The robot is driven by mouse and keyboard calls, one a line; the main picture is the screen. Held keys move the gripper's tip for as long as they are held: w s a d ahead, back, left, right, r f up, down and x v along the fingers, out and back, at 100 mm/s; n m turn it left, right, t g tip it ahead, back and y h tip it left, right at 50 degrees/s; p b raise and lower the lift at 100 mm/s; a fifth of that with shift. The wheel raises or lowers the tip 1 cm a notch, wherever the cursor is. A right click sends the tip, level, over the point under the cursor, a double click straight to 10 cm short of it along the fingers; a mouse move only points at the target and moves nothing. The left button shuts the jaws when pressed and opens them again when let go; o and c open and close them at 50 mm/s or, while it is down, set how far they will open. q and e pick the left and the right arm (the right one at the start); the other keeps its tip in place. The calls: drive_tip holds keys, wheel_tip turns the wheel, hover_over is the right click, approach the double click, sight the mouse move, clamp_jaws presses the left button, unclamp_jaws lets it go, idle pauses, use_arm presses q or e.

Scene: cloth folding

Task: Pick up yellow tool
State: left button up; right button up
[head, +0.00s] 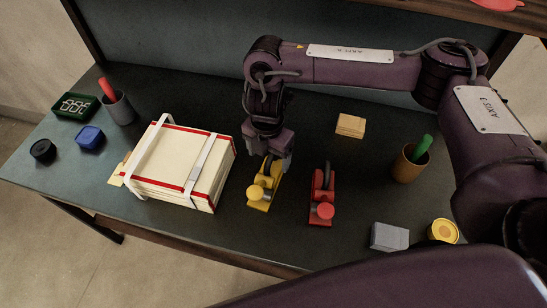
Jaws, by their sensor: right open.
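The yellow tool (262,193) lies on the dark table in the middle of the head view, with a round yellow knob at its near part. My right gripper (269,163) points down over the far end of the tool. Its jaws are open, around or just above that end; I cannot tell whether they touch it. The far end of the tool is partly hidden by the gripper. My left gripper is not in view.
A similar red tool (322,196) lies just right. A strapped cream stack (178,168) stands close on the left. A wooden block (350,126), a brown cup (407,165), a grey block (389,237) and a yellow round container (443,231) are on the right.

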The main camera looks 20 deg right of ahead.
sight(267, 165)
drive_tip(key=shift+f, duration=0.35)
drive_tip(key=shift+s+a+f, duration=0.2)
drive_tip(key=shift+s+f, duration=0.1)
drive_tip(key=shift+f, duration=0.25)
drive_tip(key=shift+s+a+f, duration=0.2)
drive_tip(key=shift+s+f, duration=0.05)
drive_tip(key=shift+f, duration=0.25)
wheel_tip(267, 165, down, 4)
drive_tip(key=shift+s+r+b, duration=0.1)
drive_tip(key=shift+r+b, duration=0.15)
drive_tip(key=shift+b, duration=0.1)
drive_tip(key=shift+f, duration=0.35)
drive_tip(key=shift+a+f, duration=0.1)
drive_tip(key=shift+f, duration=0.05)
drive_tip(key=shift+c, duration=0.7)
drive_tip(key=c, duration=0.9)
clamp_jaws()
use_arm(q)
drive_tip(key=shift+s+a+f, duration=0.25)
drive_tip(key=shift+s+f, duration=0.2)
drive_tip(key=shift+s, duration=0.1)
